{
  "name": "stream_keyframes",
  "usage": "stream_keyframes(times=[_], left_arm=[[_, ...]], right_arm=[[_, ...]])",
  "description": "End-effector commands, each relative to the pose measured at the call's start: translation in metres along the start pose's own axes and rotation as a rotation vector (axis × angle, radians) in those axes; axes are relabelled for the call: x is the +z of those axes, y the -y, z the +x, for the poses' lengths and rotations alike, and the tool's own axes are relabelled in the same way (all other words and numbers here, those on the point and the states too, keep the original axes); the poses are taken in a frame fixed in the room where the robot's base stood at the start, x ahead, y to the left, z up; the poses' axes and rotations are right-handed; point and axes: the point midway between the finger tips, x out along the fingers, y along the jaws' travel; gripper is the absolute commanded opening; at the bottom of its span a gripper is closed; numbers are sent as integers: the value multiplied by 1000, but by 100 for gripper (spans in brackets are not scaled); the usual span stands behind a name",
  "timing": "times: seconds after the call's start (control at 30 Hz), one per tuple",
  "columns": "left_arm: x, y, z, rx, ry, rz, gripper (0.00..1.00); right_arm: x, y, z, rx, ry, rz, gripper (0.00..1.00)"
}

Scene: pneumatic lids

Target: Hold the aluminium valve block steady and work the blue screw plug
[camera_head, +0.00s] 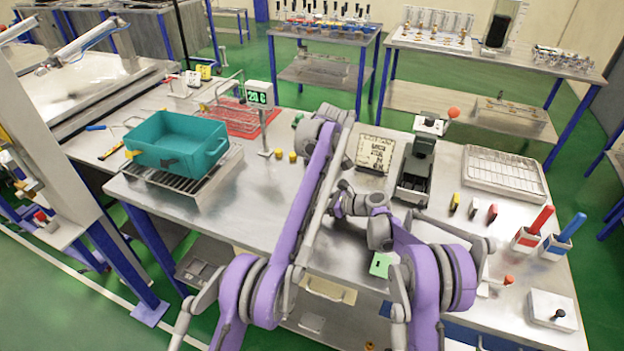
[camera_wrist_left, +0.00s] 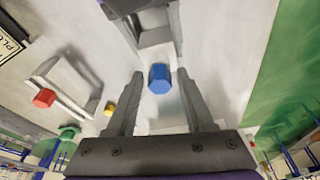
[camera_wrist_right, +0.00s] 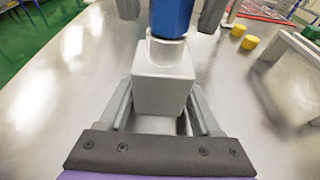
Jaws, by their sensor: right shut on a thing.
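The valve block (camera_wrist_right: 163,82) is a pale grey block in the right wrist view, between the fingers of my right gripper (camera_wrist_right: 160,92), which is shut on it. The blue screw plug (camera_wrist_right: 171,18) stands on the collar at the block's end. In the left wrist view the hexagonal head of the plug (camera_wrist_left: 159,78) shows end-on. My left gripper (camera_wrist_left: 159,73) is open, with one finger on each side of the plug and gaps visible. In the head view my purple arms hide the block and plug, and I cannot make out the gripper tips.
A teal crate (camera_head: 178,141) sits on a rack at the left of the bench. A display (camera_head: 260,95) stands beside it. Yellow caps (camera_wrist_right: 249,42) lie near the block. A red-handled tool (camera_head: 539,220), a blue-handled tool (camera_head: 571,228) and a wire tray (camera_head: 505,170) are at right.

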Motion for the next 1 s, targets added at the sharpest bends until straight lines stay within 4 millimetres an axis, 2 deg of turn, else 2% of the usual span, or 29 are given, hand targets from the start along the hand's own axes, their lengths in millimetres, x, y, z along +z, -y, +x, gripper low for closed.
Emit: stream_keyframes(times=[0.03,0.27,0.47,0.57,0.9,1.0], left_arm=[[0,0,0,0,0,0,42],[0,0,0,0,1,1,0],[0,0,0,2,1,12,0],[0,2,-1,20,1,82,0],[-2,6,1,141,1,548,0],[-2,6,1,163,1,640,0]], right_arm=[[0,0,0,0,-1,0,16],[0,0,0,-1,-1,0,16],[-1,0,0,-1,-1,0,16],[-1,0,0,-1,-1,0,16],[-1,0,0,-1,-1,0,16],[-1,0,0,-1,-1,0,16]])
